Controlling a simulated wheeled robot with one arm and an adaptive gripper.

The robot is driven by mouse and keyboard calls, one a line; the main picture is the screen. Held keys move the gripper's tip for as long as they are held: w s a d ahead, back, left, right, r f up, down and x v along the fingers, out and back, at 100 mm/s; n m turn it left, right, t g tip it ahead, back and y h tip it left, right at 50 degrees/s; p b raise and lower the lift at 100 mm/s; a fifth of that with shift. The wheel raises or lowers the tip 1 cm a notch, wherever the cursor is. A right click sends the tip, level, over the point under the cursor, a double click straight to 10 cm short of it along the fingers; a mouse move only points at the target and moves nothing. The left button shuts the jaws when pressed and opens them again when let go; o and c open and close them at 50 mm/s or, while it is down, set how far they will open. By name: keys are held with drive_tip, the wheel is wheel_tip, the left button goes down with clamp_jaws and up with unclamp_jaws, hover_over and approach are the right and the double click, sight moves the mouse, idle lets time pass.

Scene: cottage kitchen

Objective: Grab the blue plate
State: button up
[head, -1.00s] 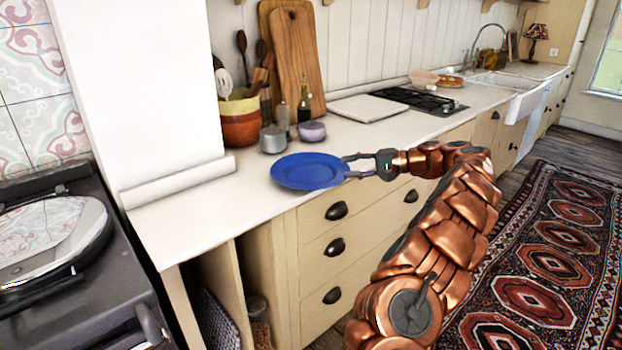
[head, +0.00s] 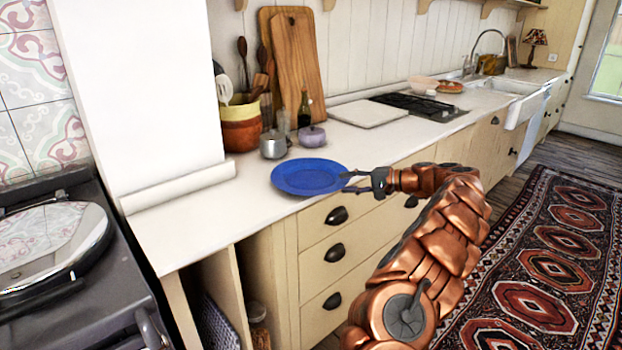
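The blue plate (head: 309,178) lies flat on the white countertop, near its front edge, in the head view. My gripper (head: 343,181) is at the plate's right side, with its two dark fingers apart and pointing left at the rim. The fingertips are at or just over the right rim; I cannot tell whether they touch it or whether the rim is between them. Nothing is seen held in the gripper. My copper arm comes in from the lower right.
A metal pot (head: 273,145) and a lilac pot (head: 312,136) stand behind the plate. Cutting boards (head: 297,65) lean on the wall. The counter (head: 205,217) is clear left of the plate. Drawers with dark handles (head: 337,215) are below. A dark stove (head: 85,275) stands at left.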

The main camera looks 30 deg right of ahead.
drive_tip(key=shift+x, duration=0.85)
clamp_jaws()
